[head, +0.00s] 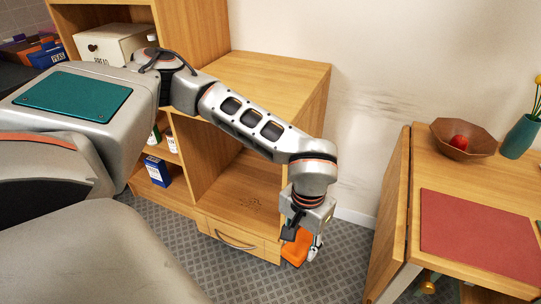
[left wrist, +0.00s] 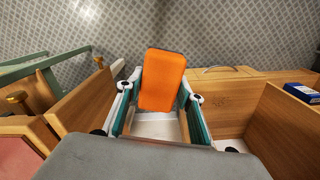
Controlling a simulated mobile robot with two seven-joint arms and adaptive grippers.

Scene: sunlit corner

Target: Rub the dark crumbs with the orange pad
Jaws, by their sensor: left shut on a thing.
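The orange pad (head: 296,249) is held in my left gripper (head: 302,236), in front of the low wooden cabinet and to the right of its drawer. In the left wrist view the orange pad (left wrist: 163,80) stands out between the two fingers of my left gripper (left wrist: 158,100), which are shut on it. My right gripper is in neither view.
The cabinet (head: 275,75) has side walls and a top around the open compartment, with a drawer (head: 235,240) below. A blue box (head: 157,171) stands on the shelf to the left. A wooden table (head: 425,165) with a red mat (head: 480,232) and bowl (head: 463,138) stands right.

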